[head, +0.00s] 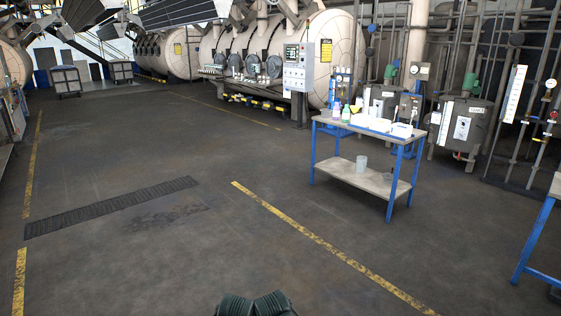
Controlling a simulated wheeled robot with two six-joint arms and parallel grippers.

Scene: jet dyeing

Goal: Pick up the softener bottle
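Small bottles stand upright on the worktable (356,124) with blue legs, right of centre in the head view. One is a pale bottle with a pinkish tint (336,111), and beside it is a greenish bottle (346,114). Their labels are too small to read, so I cannot tell which is the softener bottle. The table is some way off across the floor. I cannot make out either of my grippers in this view, and nothing is seen touching the bottles.
White trays (372,122) share the tabletop, and a clear beaker (361,163) stands on the lower shelf. A control cabinet (297,67) and dyeing vessels (290,45) stand behind. Another blue-legged table (537,235) is at the right edge. The floor before the worktable is open.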

